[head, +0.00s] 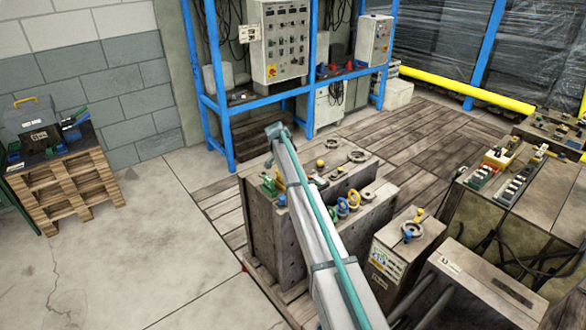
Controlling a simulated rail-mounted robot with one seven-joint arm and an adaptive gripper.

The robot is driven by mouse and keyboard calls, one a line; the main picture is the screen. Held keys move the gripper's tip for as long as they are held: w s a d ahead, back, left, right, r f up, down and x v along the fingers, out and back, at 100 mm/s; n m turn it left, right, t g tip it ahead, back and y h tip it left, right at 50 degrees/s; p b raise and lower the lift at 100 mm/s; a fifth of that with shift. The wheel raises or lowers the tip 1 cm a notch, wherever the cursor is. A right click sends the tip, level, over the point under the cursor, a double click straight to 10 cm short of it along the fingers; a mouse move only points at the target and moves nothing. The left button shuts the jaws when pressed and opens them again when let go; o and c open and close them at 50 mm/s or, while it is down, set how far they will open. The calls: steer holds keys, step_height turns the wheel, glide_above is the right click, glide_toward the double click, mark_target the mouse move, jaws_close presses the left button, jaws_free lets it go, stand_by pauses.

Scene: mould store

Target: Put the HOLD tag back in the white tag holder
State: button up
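I cannot make out a HOLD tag in the head view; any lettering is too small to read. A small white plate with dark marks (249,33) is at the left edge of the grey control cabinet (284,45); I cannot tell whether it is the tag holder. Other white labels show on the narrow mould block (385,262) and on the block at the lower right (450,266). My arm rises from the bottom centre to a joint in front of the blue rack. My gripper is not visible.
Large mould blocks (262,225) with eyebolts and fittings fill the centre and right. A blue rack (222,110) stands behind them. A stacked pallet stand (65,185) with a grey toolbox (32,118) is at the left. Concrete floor (150,250) between is clear.

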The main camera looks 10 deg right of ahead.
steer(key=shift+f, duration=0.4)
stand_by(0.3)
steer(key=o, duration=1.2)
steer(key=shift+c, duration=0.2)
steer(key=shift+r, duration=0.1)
